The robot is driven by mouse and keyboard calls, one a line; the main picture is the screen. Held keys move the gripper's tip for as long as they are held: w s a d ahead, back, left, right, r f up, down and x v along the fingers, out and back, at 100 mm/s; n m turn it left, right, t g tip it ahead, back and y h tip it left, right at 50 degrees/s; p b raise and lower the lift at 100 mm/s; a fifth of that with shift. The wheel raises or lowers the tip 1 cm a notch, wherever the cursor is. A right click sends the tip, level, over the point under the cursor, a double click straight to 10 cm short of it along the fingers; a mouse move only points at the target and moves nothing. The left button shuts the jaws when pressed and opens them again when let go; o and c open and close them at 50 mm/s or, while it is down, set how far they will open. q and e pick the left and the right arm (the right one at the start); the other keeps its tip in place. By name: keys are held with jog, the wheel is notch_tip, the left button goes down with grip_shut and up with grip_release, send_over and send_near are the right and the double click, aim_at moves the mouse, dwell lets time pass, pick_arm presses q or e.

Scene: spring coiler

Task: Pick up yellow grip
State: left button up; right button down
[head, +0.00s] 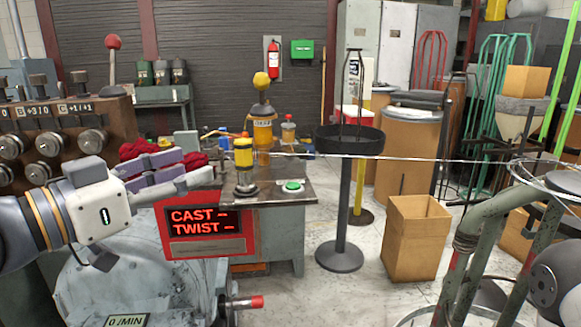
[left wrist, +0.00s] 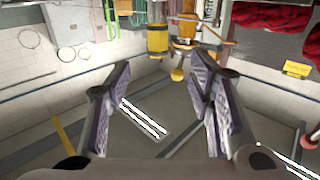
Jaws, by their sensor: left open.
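A yellow cylindrical grip (head: 243,153) stands upright on a dark round base on the machine's bench top. A yellow cylinder (left wrist: 157,41), which looks like the same grip, shows in the left wrist view beyond the fingertips. Behind it in the head view is an orange-yellow cylinder (head: 262,130) with a yellow ball (head: 261,80) on top. My left gripper (head: 198,167) is open and empty, just left of the grip and apart from it. In the left wrist view its two fingers (left wrist: 160,72) are spread wide. My right gripper does not show.
A green button (head: 292,186) is right of the grip. Red cloth-like bundles (head: 190,160) lie behind my left fingers. A taut wire (head: 420,159) runs right across the scene. A black stand (head: 345,215) and an open cardboard box (head: 415,240) are on the floor.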

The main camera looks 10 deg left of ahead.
aim_at(236, 149)
pick_arm(q)
jog(key=b+x, duration=0.2)
jog(key=x, duration=0.3)
jog(key=b+x, duration=0.2)
jog(key=x, duration=0.4)
jog(key=shift+w+d+r, duration=0.2)
jog(key=shift+d+r, duration=0.05)
jog(key=shift+d, duration=0.15)
jog(key=shift+r, duration=0.25)
grip_shut()
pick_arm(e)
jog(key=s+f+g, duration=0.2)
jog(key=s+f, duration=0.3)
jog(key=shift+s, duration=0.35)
